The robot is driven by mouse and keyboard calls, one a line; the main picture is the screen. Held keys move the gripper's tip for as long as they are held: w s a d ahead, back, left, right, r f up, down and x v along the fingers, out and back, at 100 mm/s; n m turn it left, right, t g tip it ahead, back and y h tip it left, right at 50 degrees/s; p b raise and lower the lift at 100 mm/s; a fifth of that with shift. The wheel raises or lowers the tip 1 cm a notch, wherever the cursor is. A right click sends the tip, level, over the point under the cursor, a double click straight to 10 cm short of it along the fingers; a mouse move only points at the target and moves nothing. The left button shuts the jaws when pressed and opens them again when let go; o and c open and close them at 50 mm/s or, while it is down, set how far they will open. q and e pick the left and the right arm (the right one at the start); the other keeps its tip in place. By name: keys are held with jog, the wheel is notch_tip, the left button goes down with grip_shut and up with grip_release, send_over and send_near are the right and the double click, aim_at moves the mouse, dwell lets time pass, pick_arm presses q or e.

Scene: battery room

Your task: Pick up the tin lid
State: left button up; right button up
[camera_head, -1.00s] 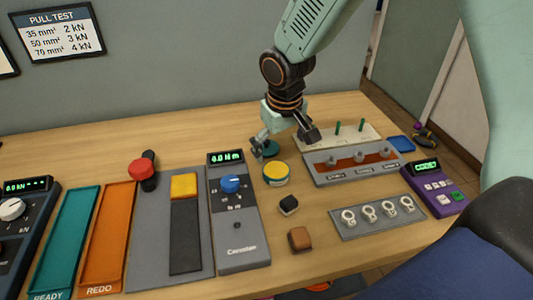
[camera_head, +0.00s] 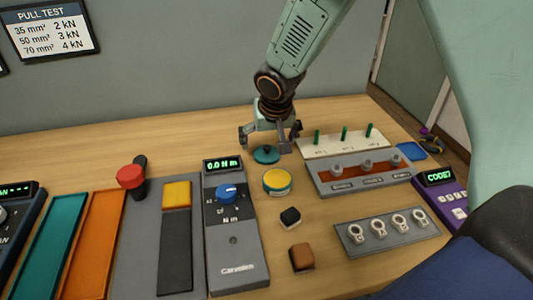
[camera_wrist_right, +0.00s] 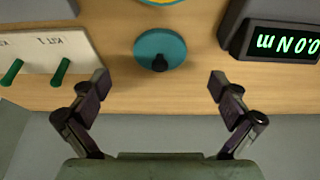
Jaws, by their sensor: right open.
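The tin lid is a teal disc with a dark knob; it lies flat on the wooden table behind the yellow tin. The tin lid (camera_head: 265,155) shows below my right gripper (camera_head: 270,136) in the head view. In the right wrist view the lid (camera_wrist_right: 160,46) is near the top middle, between and beyond the fingertips of my open, empty right gripper (camera_wrist_right: 158,86). The fingers do not touch it. The yellow tin (camera_head: 277,181) stands just in front of the lid; its edge shows at the top of the wrist view. My left gripper is not in view.
A grey torque device (camera_head: 232,245) with a green display lies left of the lid. A white board with green pegs (camera_head: 345,146) and a grey rack (camera_head: 364,180) are to the right. Dark (camera_head: 290,216) and brown (camera_head: 302,257) blocks lie in front. A grey wall is behind.

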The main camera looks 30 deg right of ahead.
aim_at(268, 150)
jog(key=shift+w+f, duration=0.1)
jog(key=shift+f, duration=0.85)
jog(key=shift+w+d+f, duration=0.1)
jog(key=shift+w+f, duration=0.1)
jog(key=shift+f, duration=0.5)
jog(key=shift+w, duration=0.1)
jog(key=shift+f, duration=0.1)
jog(key=shift+w, duration=0.1)
jog(key=shift+c, duration=0.4)
jog(key=c, duration=1)
